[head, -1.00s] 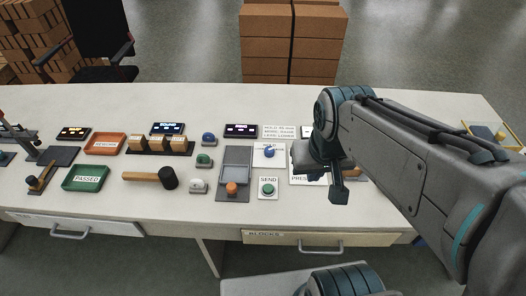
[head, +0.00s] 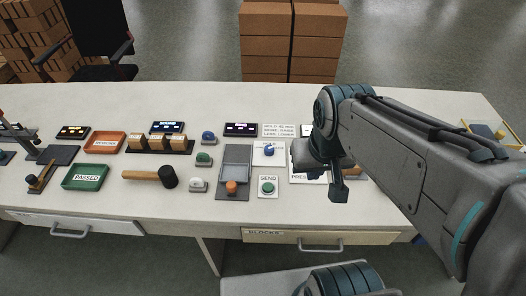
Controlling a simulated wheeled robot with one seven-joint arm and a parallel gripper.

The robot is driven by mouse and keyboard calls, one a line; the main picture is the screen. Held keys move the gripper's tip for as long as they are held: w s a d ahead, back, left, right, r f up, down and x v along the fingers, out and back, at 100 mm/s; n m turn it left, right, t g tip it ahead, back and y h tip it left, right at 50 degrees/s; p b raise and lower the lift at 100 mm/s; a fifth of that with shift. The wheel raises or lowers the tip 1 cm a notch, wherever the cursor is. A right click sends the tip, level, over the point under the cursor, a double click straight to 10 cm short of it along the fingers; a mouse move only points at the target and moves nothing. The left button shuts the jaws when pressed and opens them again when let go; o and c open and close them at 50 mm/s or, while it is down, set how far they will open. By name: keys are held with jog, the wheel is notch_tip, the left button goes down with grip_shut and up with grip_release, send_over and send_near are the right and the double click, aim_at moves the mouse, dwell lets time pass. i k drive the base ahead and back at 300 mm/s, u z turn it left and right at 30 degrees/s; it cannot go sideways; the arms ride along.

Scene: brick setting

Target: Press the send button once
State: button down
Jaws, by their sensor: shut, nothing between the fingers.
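The send button (head: 268,187) is a green dome on a white plate marked SEND, near the front edge of the table. My gripper (head: 339,195) is shut and empty, pointing down to the right of the send button and apart from it. It hangs in front of a white plate (head: 297,177) whose label reads "PRES..."; the rest of that label is hidden behind my gripper.
A blue knob (head: 269,151) on a white plate sits just behind the send button. A grey tray with an orange knob (head: 231,188) stands to its left. A mallet (head: 152,177), a green PASSED tray (head: 86,177) and an orange tray (head: 104,142) lie further left.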

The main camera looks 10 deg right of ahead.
aim_at(267, 187)
jog(key=z, duration=2.6)
jog(key=k, duration=1.15)
jog(key=u, duration=1.15)
